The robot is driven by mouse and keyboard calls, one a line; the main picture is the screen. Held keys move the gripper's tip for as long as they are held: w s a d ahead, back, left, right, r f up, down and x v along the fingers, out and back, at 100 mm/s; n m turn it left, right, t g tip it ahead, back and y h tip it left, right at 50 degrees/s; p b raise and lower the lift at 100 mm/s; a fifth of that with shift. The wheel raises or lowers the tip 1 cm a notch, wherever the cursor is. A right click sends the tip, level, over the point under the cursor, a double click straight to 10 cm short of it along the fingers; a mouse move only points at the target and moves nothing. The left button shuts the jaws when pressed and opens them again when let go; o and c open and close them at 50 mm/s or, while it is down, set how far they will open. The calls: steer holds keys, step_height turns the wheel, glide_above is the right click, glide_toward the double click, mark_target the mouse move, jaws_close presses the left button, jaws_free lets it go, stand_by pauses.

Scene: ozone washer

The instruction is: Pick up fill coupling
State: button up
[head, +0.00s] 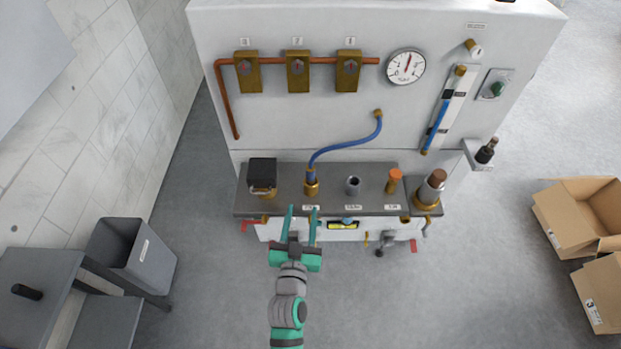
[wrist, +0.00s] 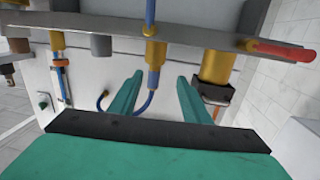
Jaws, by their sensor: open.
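I take the fill coupling to be the brass fitting (head: 311,186) at the end of the blue hose; its label is too small to read. It stands upright on the dark shelf (head: 335,205) of the white panel. It also shows in the wrist view (wrist: 155,50), in line with the gap between my fingers. My gripper (head: 301,209) is open and empty, at the front edge of the shelf. Its fingers point toward the fitting and look apart from it. In the wrist view my gripper (wrist: 160,76) shows both teal fingers spread.
A black-topped brass piece (head: 262,176) stands left of the fitting, and a grey cylinder (head: 353,186) right of it. An orange-capped fitting (head: 394,180) and a brown-topped brass cylinder (head: 431,188) stand farther right. The blue hose (head: 345,148) arches above the shelf. Red handles (head: 251,224) stick out below.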

mark_target(310, 177)
steer(key=shift+t+h, duration=0.3)
steer(key=w+r, duration=0.1)
steer(key=w, duration=0.1)
steer(key=w+d+r, duration=0.1)
steer(key=w, duration=0.1)
steer(key=w+r, duration=0.1)
steer(key=w, duration=0.1)
steer(key=shift+d+r, duration=0.1)
steer(key=shift+d, duration=0.2)
steer(key=shift+w+d+r, duration=0.1)
steer(key=shift+w+d, duration=0.15)
steer(key=shift+w, duration=1.5)
steer(key=shift+w+d+r, duration=0.1)
steer(key=shift+w+d, duration=0.2)
steer(key=shift+w, duration=1.45)
steer(key=shift+w+d, duration=0.25)
steer(key=shift+w, duration=1.5)
jaws_close()
